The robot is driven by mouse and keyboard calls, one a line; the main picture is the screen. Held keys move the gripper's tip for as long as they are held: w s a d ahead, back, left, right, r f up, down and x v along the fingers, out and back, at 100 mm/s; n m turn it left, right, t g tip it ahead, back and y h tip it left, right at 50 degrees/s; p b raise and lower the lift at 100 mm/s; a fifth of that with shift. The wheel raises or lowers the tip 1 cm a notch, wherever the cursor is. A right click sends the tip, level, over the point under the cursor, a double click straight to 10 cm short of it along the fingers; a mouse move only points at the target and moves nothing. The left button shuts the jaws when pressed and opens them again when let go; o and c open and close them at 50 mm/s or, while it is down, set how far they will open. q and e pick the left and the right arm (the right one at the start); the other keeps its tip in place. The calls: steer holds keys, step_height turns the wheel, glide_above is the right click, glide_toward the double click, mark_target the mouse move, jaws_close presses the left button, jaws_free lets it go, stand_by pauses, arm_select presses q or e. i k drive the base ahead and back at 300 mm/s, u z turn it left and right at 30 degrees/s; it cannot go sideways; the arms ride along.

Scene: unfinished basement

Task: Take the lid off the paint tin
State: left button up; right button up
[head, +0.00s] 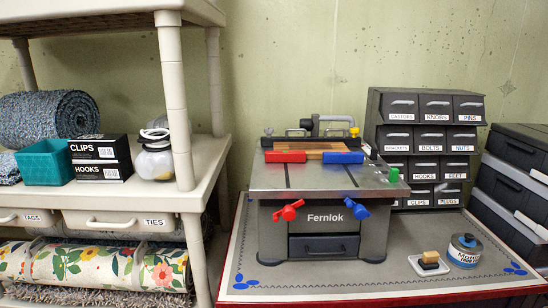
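The paint tin (463,256) is a small, round, grey-blue tin with a pale label on its side. It stands upright at the right of the mat on the workbench in the head view.
A block on a small tray (429,268) stands left of the tin. The grey Fernlok machine (316,218) fills the mat's middle. Labelled drawers (424,145) stand behind, and stacked dark cases (515,185) on the right. The bench's red front edge (350,302) is nearest.

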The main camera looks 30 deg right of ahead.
mark_target(467, 242)
steer(key=z, duration=3.95)
steer(key=i, duration=1.25)
steer(key=u, duration=2.65)
